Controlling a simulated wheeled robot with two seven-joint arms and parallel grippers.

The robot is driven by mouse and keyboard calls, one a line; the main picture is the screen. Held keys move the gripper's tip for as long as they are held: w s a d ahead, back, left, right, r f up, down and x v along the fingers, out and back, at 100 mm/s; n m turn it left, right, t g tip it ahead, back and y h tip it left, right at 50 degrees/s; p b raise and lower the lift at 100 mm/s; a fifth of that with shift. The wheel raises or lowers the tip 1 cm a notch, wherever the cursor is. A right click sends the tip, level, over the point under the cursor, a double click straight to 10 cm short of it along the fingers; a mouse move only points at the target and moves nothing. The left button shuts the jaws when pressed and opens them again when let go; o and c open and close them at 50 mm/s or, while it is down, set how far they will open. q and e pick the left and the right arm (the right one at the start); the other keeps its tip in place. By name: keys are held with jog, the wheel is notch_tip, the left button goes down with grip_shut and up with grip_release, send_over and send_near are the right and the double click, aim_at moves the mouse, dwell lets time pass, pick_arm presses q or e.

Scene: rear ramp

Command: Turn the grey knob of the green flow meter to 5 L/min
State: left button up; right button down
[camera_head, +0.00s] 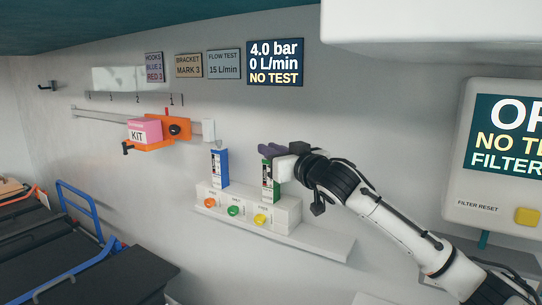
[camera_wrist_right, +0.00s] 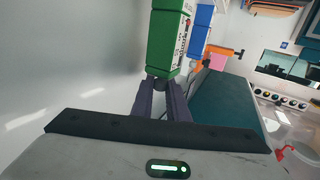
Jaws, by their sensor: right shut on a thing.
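The green flow meter (camera_head: 267,182) stands upright on the right part of the white wall block, with a pale scale on its face. It also shows large in the right wrist view (camera_wrist_right: 165,40). My right gripper (camera_head: 270,152) comes in from the right at the meter's top end. In the wrist view its dark fingers (camera_wrist_right: 160,90) are shut on the grey knob (camera_wrist_right: 160,84), which is mostly hidden between them. The wall display (camera_head: 275,63) reads 4.0 bar, 0 L/min, NO TEST. My left gripper is not in view.
A blue flow meter (camera_head: 219,168) stands left of the green one. The white block (camera_head: 285,215) carries orange, green and yellow knobs above a ledge. A pink kit box (camera_head: 145,130) sits on an orange bracket (camera_head: 178,130). A filter panel (camera_head: 490,205) is at right.

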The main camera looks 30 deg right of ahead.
jog(key=m+h, duration=0.1)
jog(key=h+b, duration=0.1)
jog(key=m+h, duration=0.1)
jog(key=shift+a+f+m+h+b, duration=0.2)
jog(key=shift+a+m+h+b, duration=0.1)
jog(key=shift+h+b, duration=0.1)
jog(key=m+g+h, duration=0.1)
jog(key=h, duration=0.1)
jog(key=m+g+h+b, duration=0.1)
jog(key=m+h, duration=0.1)
jog(key=h, duration=0.1)
jog(key=shift+d, duration=0.1)
jog(key=m+g+h+b, duration=0.1)
jog(key=m+g+h, duration=0.1)
jog(key=m+h, duration=0.1)
jog(key=shift+r+g+h, duration=0.1)
jog(key=shift+g+h, duration=0.3)
jog(key=shift+d+m+g+h+b, duration=0.1)
jog(key=shift+m+g+h+b, duration=0.3)
jog(key=shift+m+g+h, duration=0.35)
jog(key=shift+d+m+g+h, duration=0.1)
jog(key=shift+m+g+h, duration=0.15)
jog(key=shift+g, duration=0.1)
jog(key=c, duration=1.7)
grip_release()
